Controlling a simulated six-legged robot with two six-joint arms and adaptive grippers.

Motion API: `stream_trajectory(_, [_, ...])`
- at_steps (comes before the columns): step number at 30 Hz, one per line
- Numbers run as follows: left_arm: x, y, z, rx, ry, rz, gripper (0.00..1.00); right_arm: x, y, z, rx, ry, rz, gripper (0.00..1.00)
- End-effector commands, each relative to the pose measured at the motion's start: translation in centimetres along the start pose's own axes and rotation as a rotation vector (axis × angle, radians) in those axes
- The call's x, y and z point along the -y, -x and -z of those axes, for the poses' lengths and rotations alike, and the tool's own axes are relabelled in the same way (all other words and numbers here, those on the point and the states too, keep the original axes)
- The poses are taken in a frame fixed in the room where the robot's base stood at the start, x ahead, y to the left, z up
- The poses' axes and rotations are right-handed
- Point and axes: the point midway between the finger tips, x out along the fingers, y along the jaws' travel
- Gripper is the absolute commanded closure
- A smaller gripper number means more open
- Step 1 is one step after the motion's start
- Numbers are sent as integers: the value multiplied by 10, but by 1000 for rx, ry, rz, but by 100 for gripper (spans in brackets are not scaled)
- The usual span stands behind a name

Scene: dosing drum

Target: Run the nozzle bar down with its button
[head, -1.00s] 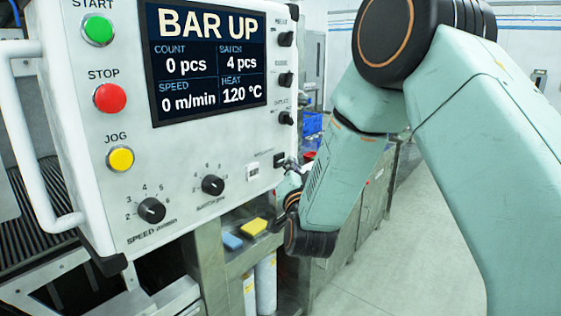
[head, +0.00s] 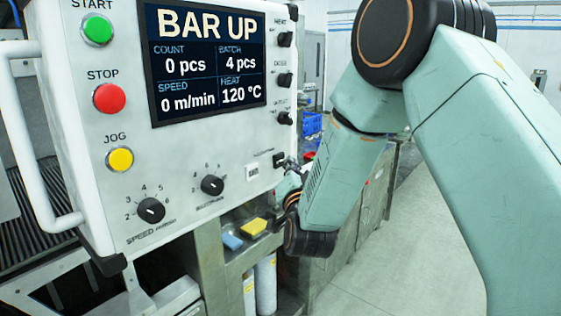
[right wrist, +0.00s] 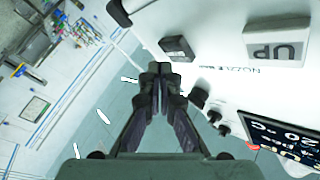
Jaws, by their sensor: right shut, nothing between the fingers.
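The white control panel (head: 185,140) fills the left of the head view, and its screen (head: 208,60) reads BAR UP. A small black button (head: 279,159) sits at the panel's lower right corner. It also shows in the right wrist view as a dark block (right wrist: 177,48), near a plate (right wrist: 277,47) reading UP and partly legible NOZZLE lettering. My right gripper (right wrist: 160,70) is shut and empty, its tips close to the button. Whether they touch it, I cannot tell. In the head view the gripper (head: 288,164) is small and partly hidden by its arm. My left gripper is not in view.
Green START (head: 98,30), red STOP (head: 109,98) and yellow JOG (head: 120,159) buttons line the panel's left side. Dark knobs (head: 212,185) sit low and along the right edge. A shelf below holds a yellow block (head: 254,227) and a blue one (head: 232,241). Floor at right is clear.

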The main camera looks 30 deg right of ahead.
Motion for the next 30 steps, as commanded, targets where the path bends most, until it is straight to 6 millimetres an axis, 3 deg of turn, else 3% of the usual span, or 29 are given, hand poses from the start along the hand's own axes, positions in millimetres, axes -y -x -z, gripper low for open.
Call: stream_trajectory(30, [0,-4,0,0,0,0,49,8,-6,-6,-1,0,1,100])
